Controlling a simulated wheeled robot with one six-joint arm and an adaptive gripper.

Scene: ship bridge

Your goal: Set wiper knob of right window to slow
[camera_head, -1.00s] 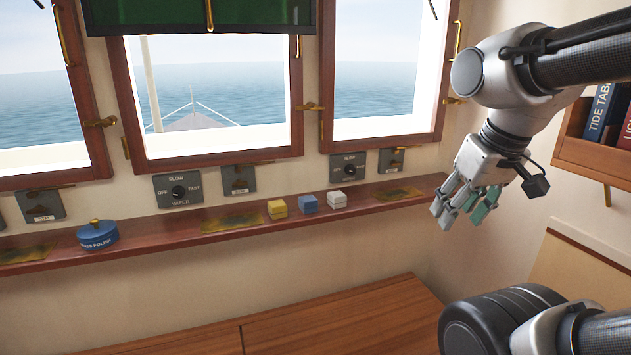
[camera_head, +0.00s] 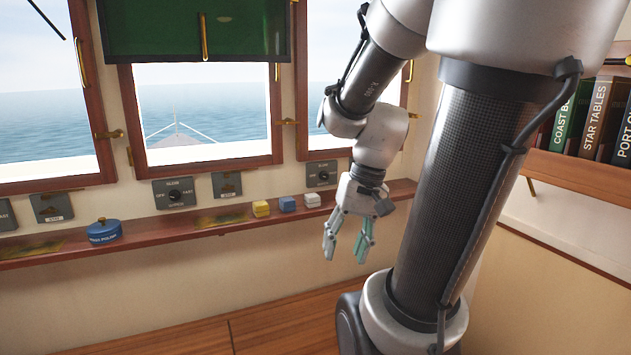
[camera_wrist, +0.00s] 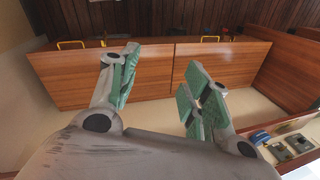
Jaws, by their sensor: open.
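The wiper knob of the right window (camera_head: 323,175) is a small black dial on a grey plate below the right window (camera_head: 325,92). The plate sits on the wall just above the ledge; its lettering is too small to read here, so the knob's setting cannot be told. My gripper (camera_head: 346,254) is open and empty, fingers pointing down, in front of the ledge, below and to the right of the knob. It touches nothing. In the wrist view my open fingers (camera_wrist: 160,88) face wooden panels, with nothing between them.
A middle wiper knob (camera_head: 174,194) is on the wall further left. The ledge (camera_head: 150,227) holds a blue tin (camera_head: 103,232), a yellow block (camera_head: 261,209), a blue block (camera_head: 287,204) and a white block (camera_head: 312,200). Books (camera_head: 595,115) stand on a shelf at right.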

